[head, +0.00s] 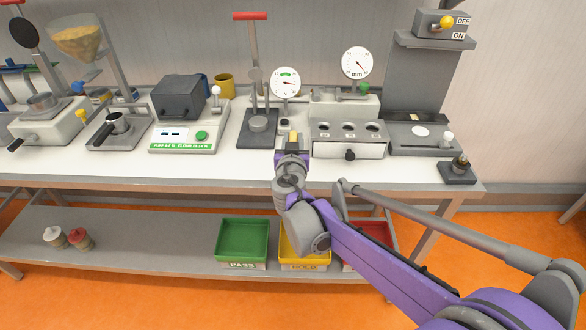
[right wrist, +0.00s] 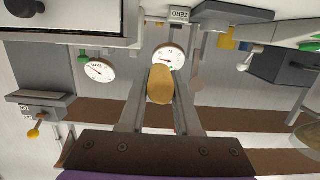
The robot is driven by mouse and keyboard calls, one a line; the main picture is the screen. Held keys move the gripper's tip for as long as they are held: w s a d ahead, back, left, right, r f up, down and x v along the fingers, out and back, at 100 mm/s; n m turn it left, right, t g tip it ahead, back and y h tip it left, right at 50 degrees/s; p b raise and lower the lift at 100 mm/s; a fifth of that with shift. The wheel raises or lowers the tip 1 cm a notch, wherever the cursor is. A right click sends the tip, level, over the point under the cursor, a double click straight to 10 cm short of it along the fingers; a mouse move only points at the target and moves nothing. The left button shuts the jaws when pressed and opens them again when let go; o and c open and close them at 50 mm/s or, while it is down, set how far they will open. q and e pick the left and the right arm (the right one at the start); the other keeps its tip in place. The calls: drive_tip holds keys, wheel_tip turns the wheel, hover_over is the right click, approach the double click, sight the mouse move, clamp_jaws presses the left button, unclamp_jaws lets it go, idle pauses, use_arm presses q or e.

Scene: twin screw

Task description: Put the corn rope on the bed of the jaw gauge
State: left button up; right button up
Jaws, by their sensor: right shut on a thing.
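My right gripper (head: 293,148) is shut on the corn rope, a short yellow-tan piece (right wrist: 161,85) held between the two fingers. A little of its yellow shows above the gripper in the head view. The gripper is over the front of the bench, right of the red-handled press stand (head: 252,80) with its grey round plate (head: 258,124). A dial marked N (head: 285,82) stands just behind the gripper. No label shows which device is the jaw gauge; the press with the N dial looks likely. My left gripper is not in view.
Right of the gripper is a white box with three holes (head: 334,148) and a mm dial (head: 354,63). Left is a machine with a green-edged display (head: 181,146). Below, a green PASS tray (head: 241,222) and a yellow HOLD tray (head: 305,265) sit on the shelf.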

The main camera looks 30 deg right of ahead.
wheel_tip(320, 180, down, 4)
drive_tip(key=shift+f+b, duration=0.1)
drive_tip(key=shift+b, duration=0.35)
drive_tip(key=shift+f, duration=2.25)
drive_tip(key=shift+b, duration=0.3)
drive_tip(key=shift+f, duration=0.15)
drive_tip(key=o, duration=0.9)
